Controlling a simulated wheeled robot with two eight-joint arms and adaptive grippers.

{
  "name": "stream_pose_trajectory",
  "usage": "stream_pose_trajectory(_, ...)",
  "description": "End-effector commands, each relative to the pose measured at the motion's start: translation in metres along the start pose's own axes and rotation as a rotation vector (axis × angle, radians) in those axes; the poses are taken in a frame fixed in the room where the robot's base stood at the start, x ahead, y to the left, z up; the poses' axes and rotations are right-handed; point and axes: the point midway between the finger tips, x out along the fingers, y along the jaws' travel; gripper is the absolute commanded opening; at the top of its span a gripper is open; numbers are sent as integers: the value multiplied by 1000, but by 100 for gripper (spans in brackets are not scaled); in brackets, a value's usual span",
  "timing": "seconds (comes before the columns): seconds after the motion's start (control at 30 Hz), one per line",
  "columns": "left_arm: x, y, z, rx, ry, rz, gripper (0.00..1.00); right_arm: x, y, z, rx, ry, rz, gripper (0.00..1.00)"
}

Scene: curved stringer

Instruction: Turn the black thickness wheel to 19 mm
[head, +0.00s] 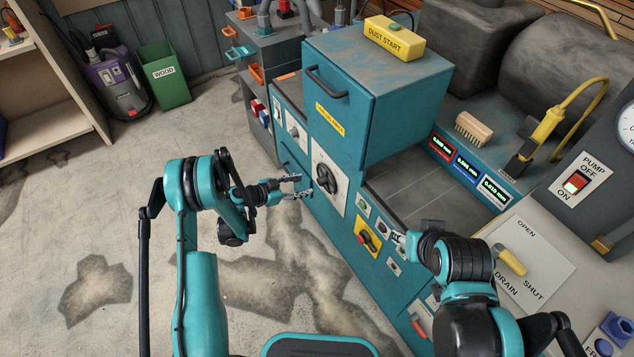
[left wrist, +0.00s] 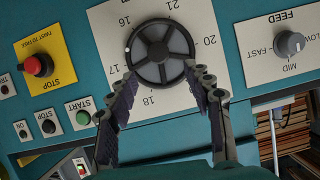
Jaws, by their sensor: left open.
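The black thickness wheel (head: 327,179) sits on a white dial plate on the teal machine's front. In the left wrist view the wheel (left wrist: 160,52) has spokes and a small white dot on its left rim, between the 16 and 17 marks. The marks 18, 20 and 21 also show; the 19 area is largely hidden by a finger. My left gripper (head: 298,187) is open in front of the wheel. In the left wrist view its fingertips (left wrist: 161,70) spread at the wheel's lower edge; I cannot tell whether they touch. My right gripper (head: 398,237) is by the panel's lower buttons, its opening unclear.
The panel has a red stop button on yellow (left wrist: 33,66), a green start button (left wrist: 83,117) and a grey feed knob (left wrist: 290,43). A teal box with a handle (head: 325,82) juts out above the wheel. The floor (head: 100,220) on the left is open.

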Motion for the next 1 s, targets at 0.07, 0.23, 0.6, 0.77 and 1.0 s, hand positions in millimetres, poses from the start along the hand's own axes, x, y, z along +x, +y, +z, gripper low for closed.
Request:
stream_pose_trajectory(0.07, 4, 1, 6, 12, 11, 1, 51, 0, 0, 0, 0, 0, 0, 40)
stream_pose_trajectory(0.23, 23, 3, 9, 18, 16, 3, 51, 6, 0, 4, 0, 0, 0, 40)
stream_pose_trajectory(0.6, 75, 2, 8, 15, 14, 1, 51, 20, 0, 15, 0, 0, 0, 40)
stream_pose_trajectory(0.77, 80, 2, 6, 14, 13, -1, 51, 21, 0, 15, 0, 0, 0, 40)
stream_pose_trajectory(1.0, 80, 1, 6, 14, 13, -1, 38, 20, 0, 15, 0, 0, 0, 40)
